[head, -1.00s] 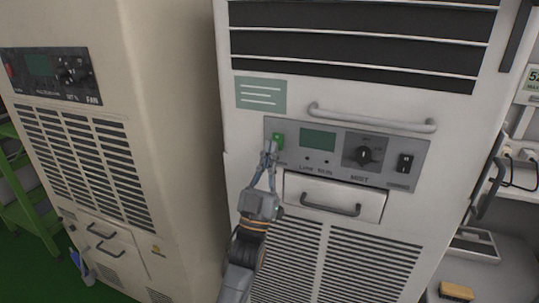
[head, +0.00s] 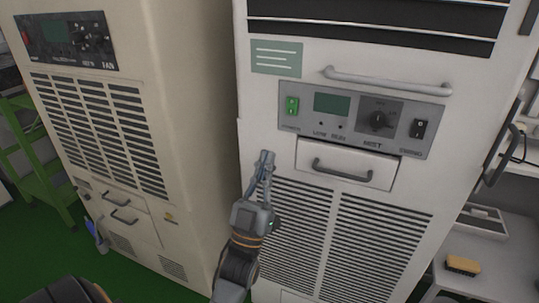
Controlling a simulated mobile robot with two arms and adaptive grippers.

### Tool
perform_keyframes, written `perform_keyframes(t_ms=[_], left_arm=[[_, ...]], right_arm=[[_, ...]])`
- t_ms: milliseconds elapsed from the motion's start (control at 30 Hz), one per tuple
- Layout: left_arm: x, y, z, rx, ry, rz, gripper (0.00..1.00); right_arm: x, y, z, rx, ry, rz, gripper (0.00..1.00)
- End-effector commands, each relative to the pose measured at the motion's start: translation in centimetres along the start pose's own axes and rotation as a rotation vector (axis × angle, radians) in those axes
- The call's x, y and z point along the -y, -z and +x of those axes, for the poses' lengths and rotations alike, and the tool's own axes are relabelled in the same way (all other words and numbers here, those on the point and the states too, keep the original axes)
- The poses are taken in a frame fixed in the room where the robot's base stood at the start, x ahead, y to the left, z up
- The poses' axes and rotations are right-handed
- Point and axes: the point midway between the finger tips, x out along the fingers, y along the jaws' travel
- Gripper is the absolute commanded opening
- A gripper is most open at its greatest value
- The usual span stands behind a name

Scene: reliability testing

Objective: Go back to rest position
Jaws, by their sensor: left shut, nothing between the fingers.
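My left gripper (head: 265,158) is shut and empty, its fingertips together. It is in front of the white machine (head: 260,110), below and left of the control panel, left of the drawer (head: 346,164). The green power switch (head: 292,105) on the panel (head: 352,98) is clear of the fingers, above and right of them. The panel also holds a small screen (head: 332,103), a black MIST knob (head: 378,121) and a black rocker switch (head: 418,128). My right gripper does not show; a dark rounded shape at the bottom left edge is unclear.
A horizontal bar handle (head: 388,84) sticks out above the panel. A beige machine (head: 180,90) with a fan panel stands at the left. A green rack (head: 35,165) is at the far left. At the right, a bench holds a yellow brush-like block (head: 463,265) and a tray (head: 482,220).

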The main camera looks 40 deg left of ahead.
Motion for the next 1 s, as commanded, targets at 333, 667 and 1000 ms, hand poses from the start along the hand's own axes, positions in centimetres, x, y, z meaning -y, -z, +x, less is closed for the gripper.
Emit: perform_keyframes(t_ms=[333, 667, 1000], left_arm=[[0.0, 0.0, 0.0, -0.001, 0.000, 0.000, 0.00], [-0.6, -2.5, -1.0, 0.072, -0.010, -0.012, 0.00], [-5.5, -20.3, -15.2, 0.670, -0.113, -0.067, 0.00]], right_arm=[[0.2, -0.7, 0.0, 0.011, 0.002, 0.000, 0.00], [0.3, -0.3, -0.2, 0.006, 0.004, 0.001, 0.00], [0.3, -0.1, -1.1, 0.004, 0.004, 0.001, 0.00]])
